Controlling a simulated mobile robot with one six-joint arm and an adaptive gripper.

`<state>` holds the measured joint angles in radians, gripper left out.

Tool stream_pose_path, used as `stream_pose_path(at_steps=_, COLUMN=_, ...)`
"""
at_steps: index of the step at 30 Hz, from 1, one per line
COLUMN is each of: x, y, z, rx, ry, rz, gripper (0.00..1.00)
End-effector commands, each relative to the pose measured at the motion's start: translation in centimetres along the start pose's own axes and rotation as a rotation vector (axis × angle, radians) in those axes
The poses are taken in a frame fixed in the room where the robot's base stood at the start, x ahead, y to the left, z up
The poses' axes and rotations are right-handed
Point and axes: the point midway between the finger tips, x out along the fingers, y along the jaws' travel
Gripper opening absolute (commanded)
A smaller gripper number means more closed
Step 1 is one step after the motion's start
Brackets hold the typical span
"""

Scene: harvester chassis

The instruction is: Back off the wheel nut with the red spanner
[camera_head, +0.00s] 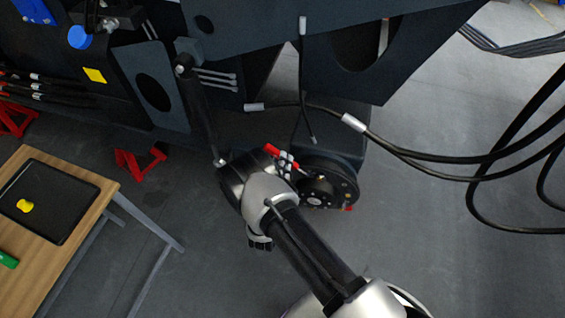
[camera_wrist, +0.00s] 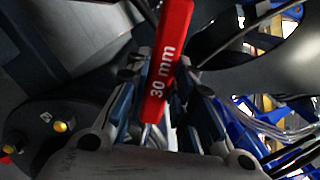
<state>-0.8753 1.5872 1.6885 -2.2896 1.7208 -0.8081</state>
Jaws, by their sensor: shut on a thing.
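The red spanner (camera_head: 272,151), marked "30 mm", is between the fingers of my gripper (camera_head: 287,164), which is shut on it. In the wrist view its red handle (camera_wrist: 170,60) runs from the top edge down between the fingers of my gripper (camera_wrist: 163,90). The dark round wheel hub (camera_head: 345,182) is just right of my gripper in the head view. Its face also shows at the lower left of the wrist view (camera_wrist: 40,125), with yellowish fasteners (camera_wrist: 61,127). The spanner's metal end points toward the hub; I cannot tell whether it sits on a nut.
The dark chassis (camera_head: 260,40) hangs above and behind the hub. Black hoses (camera_head: 420,165) loop at the right. A wooden table (camera_head: 95,180) with a black tray (camera_head: 70,190) stands at the left. A red stand (camera_head: 140,163) is on the floor. Grey floor (camera_head: 430,250) is clear at lower right.

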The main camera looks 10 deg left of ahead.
Motion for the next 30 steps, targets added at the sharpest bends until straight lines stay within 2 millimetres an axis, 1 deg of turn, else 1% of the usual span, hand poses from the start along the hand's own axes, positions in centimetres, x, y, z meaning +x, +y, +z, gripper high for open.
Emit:
stream_pose_path(at_steps=2, x=0.0, y=0.2, z=0.0, rx=-0.007, ry=-0.002, rz=-0.001, gripper=0.0)
stream_pose_path(at_steps=15, x=0.0, y=3.0, z=-0.3, rx=-0.166, ry=-0.002, rz=0.014, gripper=0.0)
stream_pose_path(at_steps=30, x=0.0, y=3.4, z=-0.3, rx=-0.203, ry=-0.003, rz=0.017, gripper=0.0)
